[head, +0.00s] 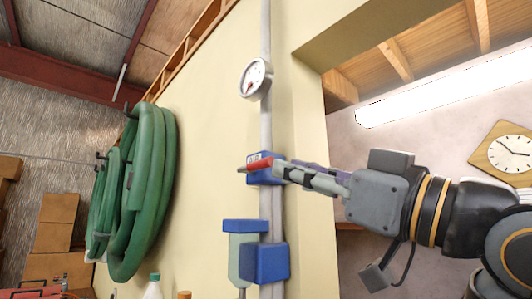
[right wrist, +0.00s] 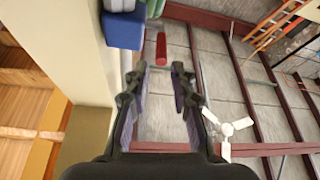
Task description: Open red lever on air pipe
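The red lever (head: 260,164) sticks out from a blue valve body (head: 262,177) on the grey vertical air pipe (head: 265,120). In the head view it points left and slightly toward me. My right gripper (head: 280,170) comes in from the right, with its fingertips at the lever's right end. In the right wrist view the fingers (right wrist: 160,68) are apart. The red lever (right wrist: 161,48) shows just beyond the fingertips, in line with the gap between them. I cannot tell whether they touch it. The blue body (right wrist: 124,29) is left of the fingers there. My left gripper is not in view.
A round gauge (head: 255,78) sits higher on the pipe. A blue-and-grey filter unit (head: 265,263) is below the valve. A green hose coil (head: 143,195) hangs on the wall to the left. A bottle (head: 153,288) stands at the bottom. A wall clock (head: 512,150) is at right.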

